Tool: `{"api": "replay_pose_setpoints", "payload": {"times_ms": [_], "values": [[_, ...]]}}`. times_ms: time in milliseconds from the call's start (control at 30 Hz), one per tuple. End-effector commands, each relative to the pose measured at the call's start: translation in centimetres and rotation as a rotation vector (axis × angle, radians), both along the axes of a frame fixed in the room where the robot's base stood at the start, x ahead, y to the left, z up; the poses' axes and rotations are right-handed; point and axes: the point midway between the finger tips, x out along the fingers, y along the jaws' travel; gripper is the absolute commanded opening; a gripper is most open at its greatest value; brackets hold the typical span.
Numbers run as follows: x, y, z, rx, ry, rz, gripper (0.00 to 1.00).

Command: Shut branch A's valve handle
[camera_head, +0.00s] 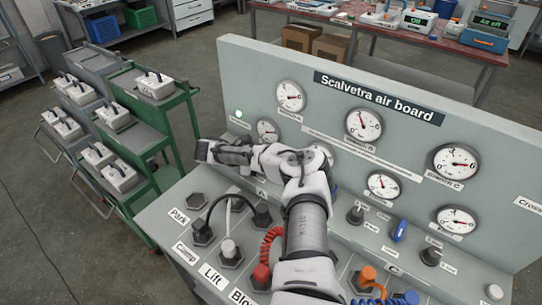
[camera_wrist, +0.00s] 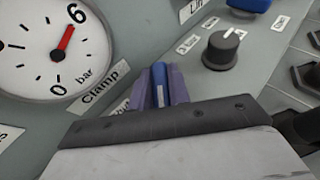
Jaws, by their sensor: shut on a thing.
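In the wrist view, a slim blue handle (camera_wrist: 159,83) with a pale mark stands between the two purple-grey fingers of my gripper (camera_wrist: 160,92). The fingers are closed against its sides, and its lower part is hidden by the gripper body. A label (camera_wrist: 121,107) beside it is mostly covered. In the head view, my arm reaches over the air board's left half and hides the gripper and this handle. A small "A" label (camera_head: 262,193) shows just below the arm.
A gauge (camera_wrist: 52,48) by the "Clamp" label and a black knob (camera_wrist: 222,48) flank the handle. Another blue handle (camera_wrist: 249,4) is farther right. In the head view, a blue handle (camera_head: 400,230) stands right of my arm. Hoses and plugs (camera_head: 229,250) crowd the front panel.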

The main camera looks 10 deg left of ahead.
Motion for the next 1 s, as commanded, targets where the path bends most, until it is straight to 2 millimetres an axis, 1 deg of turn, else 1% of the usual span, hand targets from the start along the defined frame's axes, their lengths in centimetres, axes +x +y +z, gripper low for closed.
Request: {"api": "replay_pose_setpoints", "payload": {"times_ms": [33,200,400,700,1000], "values": [[0.1,0.16,0.31,-0.004,-0.006,-0.045,0.0],[0.08,0.16,0.13,-0.002,-0.006,-0.175,0.0],[0.05,0.08,0.03,0.0,-0.004,-0.279,0.0],[0.03,0.04,-0.02,0.0,-0.003,-0.381,0.0],[0.0,0.01,-0.09,-0.001,-0.001,-0.446,0.0]]}}
